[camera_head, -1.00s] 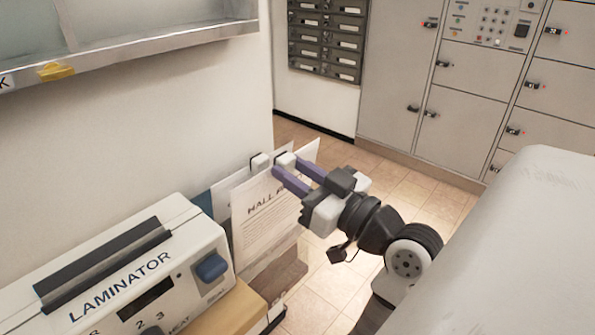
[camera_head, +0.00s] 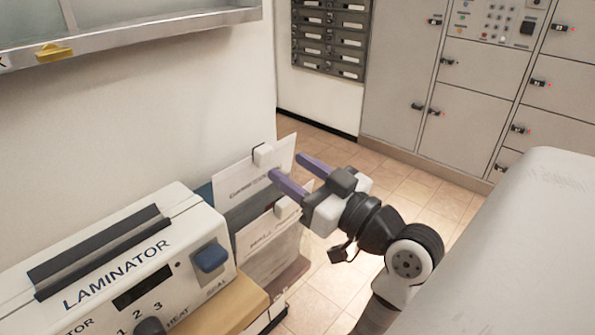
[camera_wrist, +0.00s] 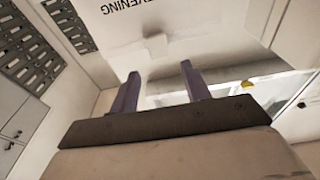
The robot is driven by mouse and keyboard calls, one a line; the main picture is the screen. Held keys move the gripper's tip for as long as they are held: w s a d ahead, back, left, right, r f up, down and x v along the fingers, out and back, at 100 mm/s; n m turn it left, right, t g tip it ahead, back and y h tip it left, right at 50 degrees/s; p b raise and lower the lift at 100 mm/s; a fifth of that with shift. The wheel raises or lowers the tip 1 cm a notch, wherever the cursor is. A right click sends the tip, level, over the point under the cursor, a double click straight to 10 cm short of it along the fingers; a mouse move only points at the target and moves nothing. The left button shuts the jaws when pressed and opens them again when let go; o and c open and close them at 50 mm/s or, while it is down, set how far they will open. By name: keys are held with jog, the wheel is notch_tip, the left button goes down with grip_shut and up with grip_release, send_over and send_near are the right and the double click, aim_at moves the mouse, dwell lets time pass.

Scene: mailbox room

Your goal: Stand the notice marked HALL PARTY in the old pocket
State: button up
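The notice reading HALL P… (camera_head: 268,244) stands low beside the laminator, its white tab (camera_head: 287,208) at the top right. Its lower part sits at a brownish holder (camera_head: 294,274); I cannot tell which pocket it is in. A second notice (camera_head: 248,179) with a white tab (camera_head: 263,154) stands higher behind it, past a dark grey panel (camera_head: 248,211). The word EVENING on a sheet (camera_wrist: 150,22) shows upside down in the wrist view. My gripper (camera_head: 286,170) is open above the HALL notice, with nothing between its fingers. No pocket label is readable.
The laminator (camera_head: 130,265) stands close on the left, on a wooden top (camera_head: 235,310). A wall and a metal-edged case (camera_head: 150,35) lie behind. Grey lockers (camera_head: 475,80) and mailboxes (camera_head: 329,40) are across the room. Tiled floor on the right is clear.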

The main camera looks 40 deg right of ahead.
jog(key=shift+o, duration=0.2)
jog(key=shift+s, duration=0.1)
jog(key=s+d+f+b, duration=0.1)
jog(key=s+f+b, duration=0.1)
jog(key=s, duration=1.1)
jog(key=shift+s, duration=0.25)
